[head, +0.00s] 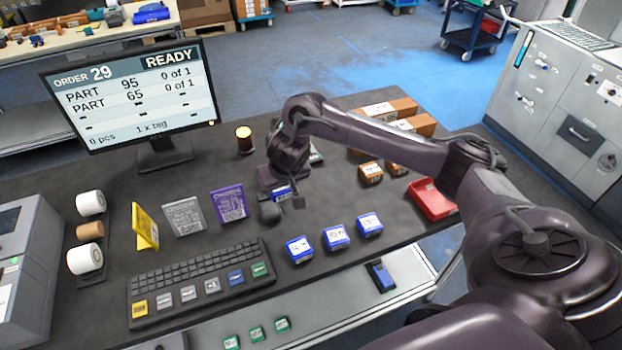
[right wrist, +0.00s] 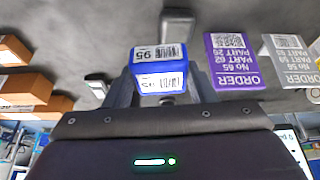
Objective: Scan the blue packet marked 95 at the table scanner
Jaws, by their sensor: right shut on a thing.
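My right gripper (head: 284,196) is shut on a blue packet (head: 281,192), held above the dark table (head: 330,190). In the right wrist view the packet (right wrist: 159,68) sits between the two fingers, its white label with barcode and 95 upside down. A small dark device (head: 270,212), which looks like the table scanner, is just in front of the packet in the head view; it shows grey beyond the packet in the right wrist view (right wrist: 178,25). I cannot tell the gap between them. The monitor (head: 132,103) reads READY, order 29, parts 95 and 65 each 0 of 1. My left gripper is out of view.
Three blue packets (head: 336,237) lie in a row near the front edge. Purple (head: 228,204), grey (head: 183,215) and yellow (head: 145,227) order cards stand left of the gripper. A keyboard (head: 200,280) is front left. A red tray (head: 432,199) and brown boxes (head: 390,108) are right.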

